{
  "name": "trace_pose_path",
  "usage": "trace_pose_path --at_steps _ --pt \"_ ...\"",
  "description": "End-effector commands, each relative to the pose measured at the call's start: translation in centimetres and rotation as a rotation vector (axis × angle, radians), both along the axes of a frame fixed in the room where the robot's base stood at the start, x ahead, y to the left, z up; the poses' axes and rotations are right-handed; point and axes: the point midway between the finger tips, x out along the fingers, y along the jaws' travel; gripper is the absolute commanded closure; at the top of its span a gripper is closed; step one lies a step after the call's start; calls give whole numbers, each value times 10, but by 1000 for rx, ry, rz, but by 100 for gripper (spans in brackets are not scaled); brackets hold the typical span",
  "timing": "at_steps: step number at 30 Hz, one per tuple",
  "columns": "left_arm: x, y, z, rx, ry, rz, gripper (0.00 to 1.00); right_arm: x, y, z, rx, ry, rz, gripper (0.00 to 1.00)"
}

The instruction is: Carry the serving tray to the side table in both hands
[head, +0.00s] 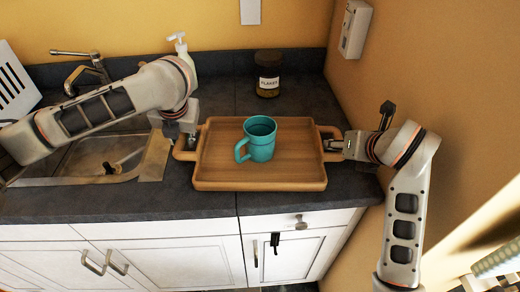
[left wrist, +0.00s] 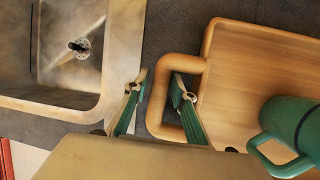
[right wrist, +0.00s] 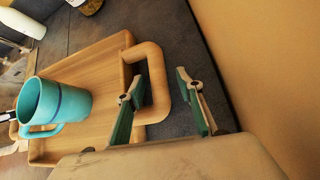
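The wooden serving tray (head: 215,172) lies flat on the dark counter, with a looped handle at each end. A teal mug (head: 260,140) stands upright on it. My left gripper (head: 188,143) is at the tray's left handle. In the left wrist view its fingers (left wrist: 158,88) are apart, with the handle's outer bar (left wrist: 156,98) between them. My right gripper (head: 336,146) is at the right handle. In the right wrist view its fingers (right wrist: 155,84) are apart on either side of that handle's bar (right wrist: 158,78). The side table is not identifiable in these views.
A sink (head: 88,160) with a tap (head: 82,62) is left of the tray. A dark jar (head: 268,75) and a white soap bottle (head: 182,50) stand behind it. The yellow wall (head: 440,70) rises close on the right. White cabinets (head: 180,262) are below the counter.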

Motion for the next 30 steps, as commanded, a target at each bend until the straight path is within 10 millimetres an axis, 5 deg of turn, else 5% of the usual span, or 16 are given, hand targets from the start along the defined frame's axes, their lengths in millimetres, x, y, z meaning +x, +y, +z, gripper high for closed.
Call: trace_pose_path --at_steps 1,4,6,20,30 --pt "0 0 0 0 0 0 75 0 0 0 0 0 0 63" --pt "0 0 0 0 0 0 100 0 0 0 0 0 0 89" --pt "0 0 0 0 0 0 100 0 0 0 0 0 0 100" --pt "1 0 5 0 -4 0 100 0 0 5 0 -4 0 100" --pt "1 0 28 1 -8 1 100 1 -1 28 -2 -9 -1 100"
